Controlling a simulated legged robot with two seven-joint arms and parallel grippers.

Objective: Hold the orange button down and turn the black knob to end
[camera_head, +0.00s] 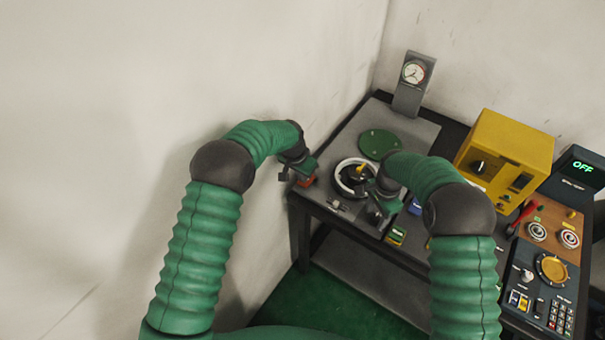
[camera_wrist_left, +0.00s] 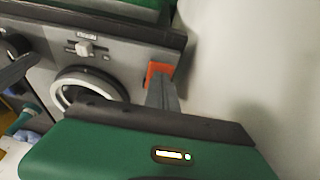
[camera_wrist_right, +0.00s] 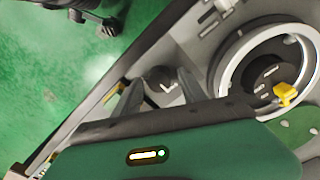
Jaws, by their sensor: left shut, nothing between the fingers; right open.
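The orange button (camera_head: 308,182) is at the left edge of the grey table panel. In the left wrist view the orange button (camera_wrist_left: 153,70) shows behind the fingertips of my left gripper (camera_wrist_left: 161,84). That gripper is shut and empty, its tips at the button; whether they press it down cannot be told. The black knob (camera_wrist_right: 160,77), with a white mark on top, shows in the right wrist view between the fingers of my right gripper (camera_wrist_right: 154,88). That gripper is open, with a finger on each side of the knob. In the head view the right gripper (camera_head: 377,213) largely hides the knob.
A white ring dial (camera_head: 342,187) with a yellow handle lies between the grippers, near a small slider (camera_head: 336,205). A green disc (camera_head: 380,144), a gauge (camera_head: 414,73) and a yellow box (camera_head: 508,145) stand behind. A wall is close on the left.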

